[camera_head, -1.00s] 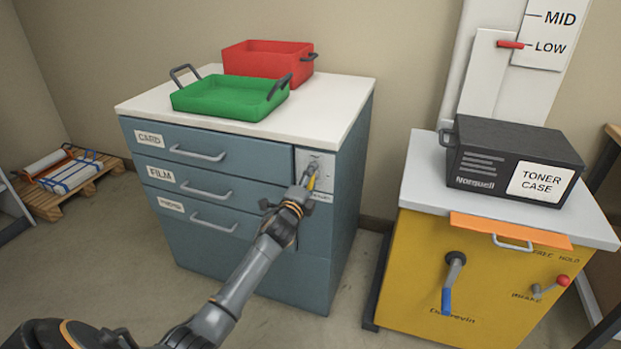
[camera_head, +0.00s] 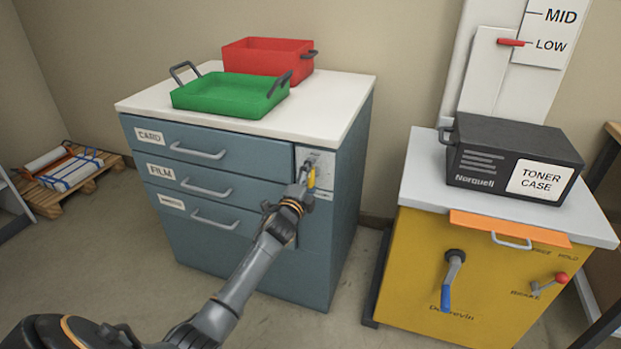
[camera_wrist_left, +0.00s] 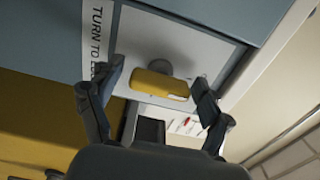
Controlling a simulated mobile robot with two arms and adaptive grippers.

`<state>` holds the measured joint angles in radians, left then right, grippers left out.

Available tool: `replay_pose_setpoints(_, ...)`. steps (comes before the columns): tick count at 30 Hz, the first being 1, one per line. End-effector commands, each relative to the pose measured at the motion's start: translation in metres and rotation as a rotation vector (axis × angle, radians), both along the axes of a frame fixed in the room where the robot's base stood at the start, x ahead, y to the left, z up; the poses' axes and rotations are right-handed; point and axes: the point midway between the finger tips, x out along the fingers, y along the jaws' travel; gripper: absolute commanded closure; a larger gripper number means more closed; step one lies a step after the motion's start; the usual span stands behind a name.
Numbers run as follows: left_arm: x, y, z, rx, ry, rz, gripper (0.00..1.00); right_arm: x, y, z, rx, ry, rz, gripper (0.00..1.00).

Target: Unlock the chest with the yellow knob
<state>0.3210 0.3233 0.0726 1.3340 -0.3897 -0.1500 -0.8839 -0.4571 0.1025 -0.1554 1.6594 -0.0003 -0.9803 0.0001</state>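The chest is a blue cabinet (camera_head: 240,255) with drawers labelled CARD and FILM and a third whose label is blurred. The yellow knob (camera_head: 311,178) is on a pale plate (camera_head: 323,163) at its upper right front. In the left wrist view the knob (camera_wrist_left: 160,84) lies lengthwise between the fingers, its long axis running from finger to finger. A strip reading "TURN TO L…" (camera_wrist_left: 98,40) is beside it, partly covered by a finger. My left gripper (camera_head: 304,176) is at the plate; in the wrist view it (camera_wrist_left: 155,90) is open around the knob, apparently without gripping.
A green tray (camera_head: 205,97) and a red tray (camera_head: 262,48) stand on the cabinet top. To the right is a yellow unit (camera_head: 410,265) with a crank (camera_head: 450,280) and a toner case (camera_head: 500,180) on top. A pallet (camera_head: 100,180) lies at far left.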

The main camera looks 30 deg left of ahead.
Motion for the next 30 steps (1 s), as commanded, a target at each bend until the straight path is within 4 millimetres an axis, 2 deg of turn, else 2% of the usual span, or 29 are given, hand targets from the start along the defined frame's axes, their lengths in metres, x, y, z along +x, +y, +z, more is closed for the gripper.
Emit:
replay_pose_setpoints(9,-0.001,0.000,0.000,0.003,0.000,0.000,0.17,0.002,0.001,0.000,0.002,-0.003,-0.001,0.60)
replay_pose_setpoints(14,-0.012,-0.003,0.000,0.004,0.001,-0.001,0.17,0.001,0.001,0.000,0.002,-0.002,-0.001,0.60)
replay_pose_setpoints(27,-0.092,-0.022,-0.001,0.003,0.002,-0.001,0.17,0.000,0.000,0.000,0.000,-0.001,0.000,0.60)
replay_pose_setpoints(30,-0.105,-0.025,-0.001,0.003,0.002,0.000,0.17,0.000,0.000,0.000,0.000,-0.001,0.000,0.60)
